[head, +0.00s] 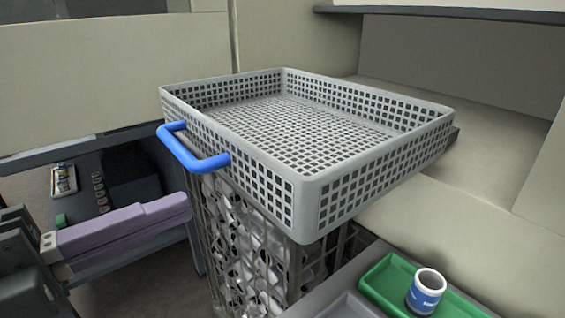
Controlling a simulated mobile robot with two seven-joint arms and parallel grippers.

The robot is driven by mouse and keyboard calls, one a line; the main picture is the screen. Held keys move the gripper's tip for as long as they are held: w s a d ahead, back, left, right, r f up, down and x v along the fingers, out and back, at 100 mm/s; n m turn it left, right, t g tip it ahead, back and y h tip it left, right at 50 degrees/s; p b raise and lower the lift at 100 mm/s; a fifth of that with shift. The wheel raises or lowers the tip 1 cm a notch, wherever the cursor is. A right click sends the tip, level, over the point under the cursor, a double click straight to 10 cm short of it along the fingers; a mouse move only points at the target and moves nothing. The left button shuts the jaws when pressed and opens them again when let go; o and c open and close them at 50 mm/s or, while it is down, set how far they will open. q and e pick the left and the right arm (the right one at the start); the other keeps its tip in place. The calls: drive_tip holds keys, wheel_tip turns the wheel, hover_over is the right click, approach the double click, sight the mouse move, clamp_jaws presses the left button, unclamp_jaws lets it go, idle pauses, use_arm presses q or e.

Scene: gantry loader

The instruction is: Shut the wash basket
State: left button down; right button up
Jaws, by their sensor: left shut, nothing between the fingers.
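The wash basket (309,200) is a grey, open-topped, perforated tray in the middle of the head view. It is empty, and its back end reaches into a beige recess while its front part stands out toward me. A blue bar handle (192,153) is fixed to its left-hand wall. My left gripper (184,212) has long pale purple fingers and is at the left, lower than the handle and apart from it. Its fingers are together with nothing between them. My right gripper is not in view.
Below the basket stands a wire cage (249,245) full of whitish pieces. At the lower right a green tray (388,281) holds a white and blue cup (427,291). Beige panels (95,75) rise behind. A dark shelf with small items is at the left.

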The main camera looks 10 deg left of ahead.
sight(253, 179)
use_arm(q)
drive_tip(key=x, duration=0.6)
drive_tip(key=shift+w+d, duration=0.2)
drive_tip(key=shift+w, duration=0.05)
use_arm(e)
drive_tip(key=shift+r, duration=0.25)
